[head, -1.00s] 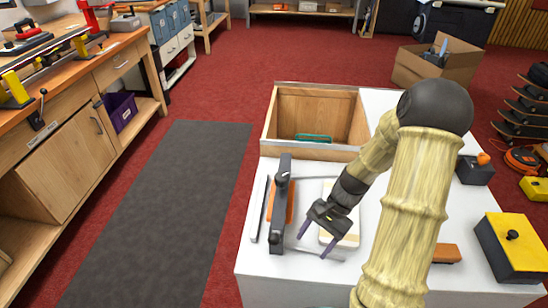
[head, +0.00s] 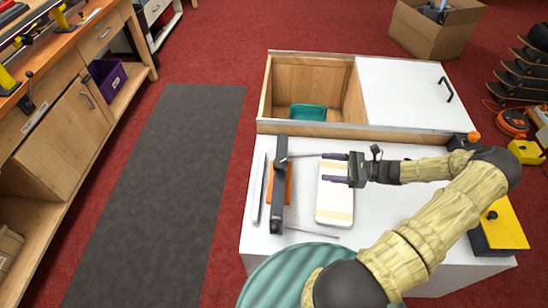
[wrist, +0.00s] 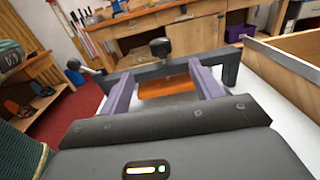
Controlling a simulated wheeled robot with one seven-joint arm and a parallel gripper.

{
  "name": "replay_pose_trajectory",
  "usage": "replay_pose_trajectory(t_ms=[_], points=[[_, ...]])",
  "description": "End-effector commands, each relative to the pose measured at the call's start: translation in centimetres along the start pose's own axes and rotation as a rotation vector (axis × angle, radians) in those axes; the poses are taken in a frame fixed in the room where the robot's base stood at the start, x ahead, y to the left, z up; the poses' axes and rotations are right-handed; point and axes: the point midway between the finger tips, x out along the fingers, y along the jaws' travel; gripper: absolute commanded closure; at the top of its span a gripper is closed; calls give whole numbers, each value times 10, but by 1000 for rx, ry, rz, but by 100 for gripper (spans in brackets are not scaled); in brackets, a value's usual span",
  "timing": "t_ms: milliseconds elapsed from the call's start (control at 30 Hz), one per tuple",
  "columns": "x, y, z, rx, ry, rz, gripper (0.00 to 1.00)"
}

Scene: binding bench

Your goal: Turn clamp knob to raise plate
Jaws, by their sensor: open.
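The clamp (head: 278,205) stands on the white worktop as a dark upright frame, seen nearly from above. It also shows across the wrist view (wrist: 228,65), with a round dark knob (wrist: 160,48) above the middle of its bar. An orange plate (head: 289,186) lies under the bar; it also shows between my fingers in the wrist view (wrist: 168,88). My gripper (head: 324,167) is open and empty, right of the clamp, fingers pointing left toward it. A gap separates the fingertips from the clamp in the head view.
A pale block with tan bands (head: 334,205) lies below and beside my gripper. A thin metal strip (head: 259,190) lies left of the clamp. An open wooden bin (head: 312,80) with a teal item (head: 308,113) stands behind. A yellow box (head: 503,228) stands at right.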

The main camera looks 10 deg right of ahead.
Motion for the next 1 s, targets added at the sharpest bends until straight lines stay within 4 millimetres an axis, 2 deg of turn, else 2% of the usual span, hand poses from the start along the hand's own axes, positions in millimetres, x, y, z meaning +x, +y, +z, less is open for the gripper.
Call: replay_pose_trajectory(t_ms=[167,367,1000], points=[[2,0,0,0,2,2,36],[18,0,0,-1,1,4,36],[129,2,0,1,0,6,36]])
